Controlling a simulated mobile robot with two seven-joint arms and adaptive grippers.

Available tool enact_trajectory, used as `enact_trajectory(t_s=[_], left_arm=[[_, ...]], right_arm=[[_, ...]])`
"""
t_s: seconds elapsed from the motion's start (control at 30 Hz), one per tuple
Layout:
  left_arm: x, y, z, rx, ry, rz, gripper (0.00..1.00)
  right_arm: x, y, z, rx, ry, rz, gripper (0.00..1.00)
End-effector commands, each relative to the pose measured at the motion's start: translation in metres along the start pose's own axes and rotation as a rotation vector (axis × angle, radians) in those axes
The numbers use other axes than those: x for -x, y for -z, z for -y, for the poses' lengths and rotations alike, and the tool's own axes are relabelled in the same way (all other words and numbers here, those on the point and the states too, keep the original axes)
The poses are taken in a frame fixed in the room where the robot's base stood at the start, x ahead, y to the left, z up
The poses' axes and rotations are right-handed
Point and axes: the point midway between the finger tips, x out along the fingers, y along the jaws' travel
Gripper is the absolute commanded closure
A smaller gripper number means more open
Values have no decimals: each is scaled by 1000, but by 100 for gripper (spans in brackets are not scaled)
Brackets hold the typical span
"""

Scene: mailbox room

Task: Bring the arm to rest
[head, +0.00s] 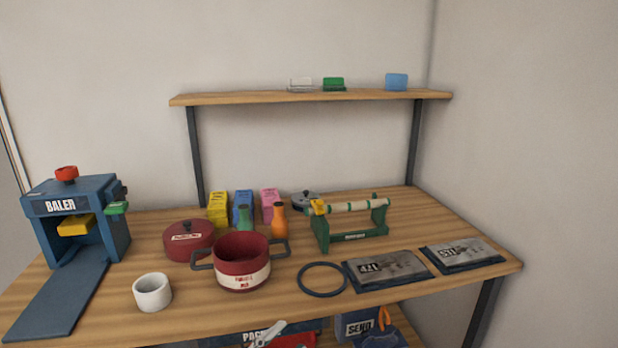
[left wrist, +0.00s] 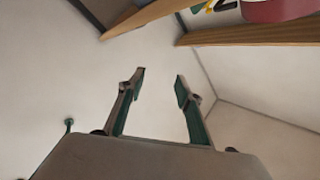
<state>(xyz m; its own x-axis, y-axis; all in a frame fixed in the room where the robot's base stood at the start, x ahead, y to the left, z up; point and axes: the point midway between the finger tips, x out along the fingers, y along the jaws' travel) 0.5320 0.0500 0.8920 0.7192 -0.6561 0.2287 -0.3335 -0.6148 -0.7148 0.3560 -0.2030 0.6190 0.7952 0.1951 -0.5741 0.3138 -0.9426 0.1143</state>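My left gripper (left wrist: 160,80) shows in the left wrist view with its two fingers spread apart. Nothing is between them; only pale wall or floor shows behind. Neither of my arms can be made out in the head view, and my right gripper is in no view. The wooden table (head: 420,300) fills the lower part of the head view. Wooden edges (left wrist: 250,36) show at the top of the left wrist view, apart from the fingers, with part of a red round thing (left wrist: 280,9) above them.
On the table stand a blue baler (head: 102,190), a white cup (head: 152,292), a red pot (head: 241,262), a red lidded pot (head: 188,240), a green roller stand (head: 350,225), a dark ring (head: 323,291) and two dark plates (head: 388,268).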

Motion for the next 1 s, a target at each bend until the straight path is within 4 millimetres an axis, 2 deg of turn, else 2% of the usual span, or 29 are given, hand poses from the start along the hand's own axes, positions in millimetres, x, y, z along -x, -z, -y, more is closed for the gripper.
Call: enact_trajectory(t_s=[0.1,0.17,0.3,0.4,0.53,0.6,0.7,1.0], left_arm=[[49,-49,-27,190,35,235,65],[78,-72,-42,279,47,352,65],[155,-112,-86,471,63,611,65],[206,-127,-114,578,66,763,65],[258,-135,-142,675,66,904,65],[275,-136,-152,708,65,950,65],[289,-136,-159,733,65,986,65],[292,-136,-161,737,64,994,65]], right_arm=[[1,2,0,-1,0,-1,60],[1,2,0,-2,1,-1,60],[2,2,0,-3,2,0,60],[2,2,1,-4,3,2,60],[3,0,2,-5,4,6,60],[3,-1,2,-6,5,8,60],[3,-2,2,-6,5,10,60],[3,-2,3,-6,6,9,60]])
